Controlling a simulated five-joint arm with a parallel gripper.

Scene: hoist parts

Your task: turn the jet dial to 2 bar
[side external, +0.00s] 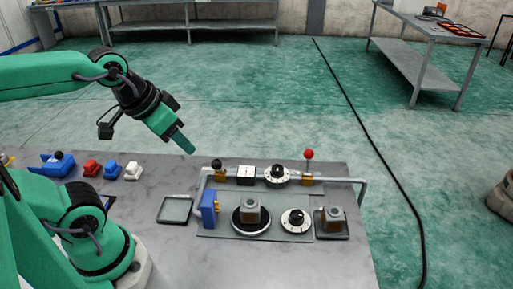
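Two round dials with black knobs and pale marked rings show in the side external view. One dial (277,174) sits on the grey pipe at the back of the fixture; the other dial (295,220) lies on the flat plate in front. I cannot tell which is the jet dial, and their marks are too small to read. My gripper (187,147) hangs in the air to the left of both dials, pointing down and right, touching nothing. Its fingers look like one green block from here, so their opening is unclear.
A square gauge (246,174), a black-knobbed valve (217,168) and a red-knobbed lever (309,156) sit along the pipe. Metal blocks (251,212) (334,217) stand beside the front dial. A blue part (209,208) and an empty tray (175,210) lie left.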

